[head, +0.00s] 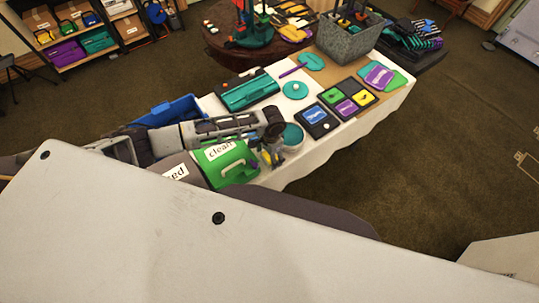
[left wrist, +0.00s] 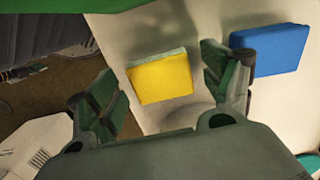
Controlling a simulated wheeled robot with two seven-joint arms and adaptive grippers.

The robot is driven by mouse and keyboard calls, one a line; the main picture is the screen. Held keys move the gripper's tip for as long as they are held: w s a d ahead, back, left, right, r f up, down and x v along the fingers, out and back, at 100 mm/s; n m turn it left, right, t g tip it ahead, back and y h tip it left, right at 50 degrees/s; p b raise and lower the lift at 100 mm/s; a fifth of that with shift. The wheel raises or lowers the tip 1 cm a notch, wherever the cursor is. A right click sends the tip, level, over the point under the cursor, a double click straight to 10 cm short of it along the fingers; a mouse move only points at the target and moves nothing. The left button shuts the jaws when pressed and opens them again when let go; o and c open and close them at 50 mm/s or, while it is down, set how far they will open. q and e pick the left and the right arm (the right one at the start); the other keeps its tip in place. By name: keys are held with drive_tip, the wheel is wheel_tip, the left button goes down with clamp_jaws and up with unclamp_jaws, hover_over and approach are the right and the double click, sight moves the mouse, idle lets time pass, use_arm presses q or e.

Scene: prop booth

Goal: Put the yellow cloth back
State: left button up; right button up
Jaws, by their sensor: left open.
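The yellow cloth (left wrist: 162,80) shows in the left wrist view as a flat, folded square on a pale surface. My left gripper (left wrist: 158,68) is open, with one finger on each side of the cloth in that view; I see no contact. A folded blue cloth (left wrist: 272,48) lies to its right. In the head view my left gripper (head: 273,146) is over the near end of the white table, beside a green box (head: 212,160) marked "clean". The arm and gripper largely hide the spot beneath. My right gripper is not in view.
A blue crate (head: 165,111) is behind my arm. A grey bin (head: 345,46) stands at the far end.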

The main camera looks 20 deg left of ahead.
use_arm(q)
wheel_tip(320, 180, up, 12)
drive_tip(key=shift+w+d+r+b, duration=0.15)
drive_tip(key=shift+w+b, duration=0.15)
drive_tip(key=shift+b, duration=0.05)
idle(0.6)
